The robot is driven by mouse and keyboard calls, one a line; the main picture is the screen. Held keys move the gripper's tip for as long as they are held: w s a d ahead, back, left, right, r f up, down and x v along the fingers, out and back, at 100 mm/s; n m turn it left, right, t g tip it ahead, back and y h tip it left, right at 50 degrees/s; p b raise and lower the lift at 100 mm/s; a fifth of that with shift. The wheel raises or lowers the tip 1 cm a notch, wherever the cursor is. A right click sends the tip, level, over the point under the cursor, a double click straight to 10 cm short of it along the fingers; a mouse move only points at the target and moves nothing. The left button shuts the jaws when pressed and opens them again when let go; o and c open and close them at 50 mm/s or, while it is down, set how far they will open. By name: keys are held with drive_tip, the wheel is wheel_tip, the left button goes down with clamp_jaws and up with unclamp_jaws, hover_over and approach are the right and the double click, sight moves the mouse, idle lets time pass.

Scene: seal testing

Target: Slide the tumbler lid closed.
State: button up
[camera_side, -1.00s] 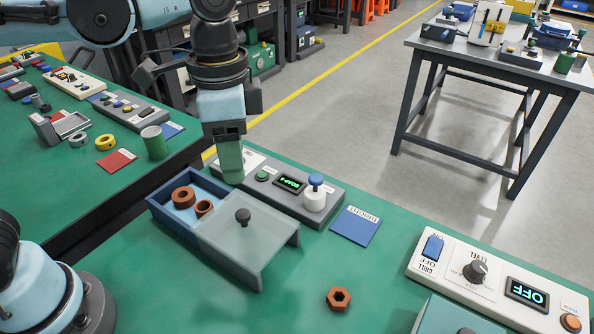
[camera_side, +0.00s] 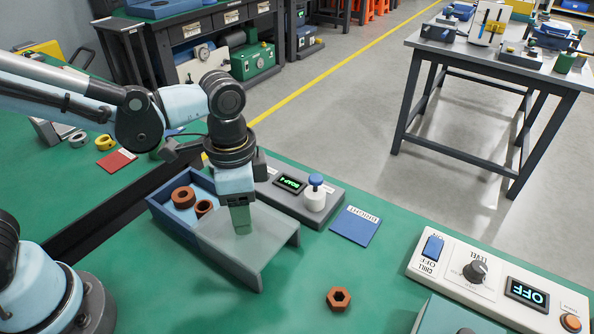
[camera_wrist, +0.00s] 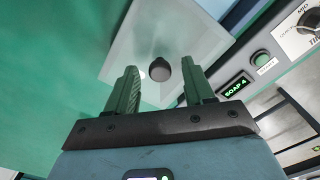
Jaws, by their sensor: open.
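The tumbler is a blue open-topped box (camera_side: 168,221) on the green bench. Its translucent grey lid (camera_side: 250,246) is slid toward the right, so the left part of the box is uncovered. Two brown ring-shaped pieces, one (camera_side: 182,197) behind the other (camera_side: 204,208), show in the uncovered part. My gripper (camera_side: 241,223) points down over the lid and hides its knob in the side view. In the wrist view the dark round knob (camera_wrist: 160,69) appears between the open green fingertips of my gripper (camera_wrist: 161,78).
A grey control panel (camera_side: 325,212) with a green display and a blue-topped white knob stands close behind the tumbler. A blue card (camera_side: 355,225) and a loose brown hex nut (camera_side: 339,298) lie to the right. A white control box (camera_side: 470,272) reading OFF stands further right.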

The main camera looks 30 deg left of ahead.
clamp_jaws()
idle(0.3)
drive_tip(key=a, duration=1.4)
drive_tip(key=shift+a, duration=0.3)
unclamp_jaws()
drive_tip(key=shift+d+r, duration=0.1)
wheel_tip(320, 180, up, 12)
idle(0.3)
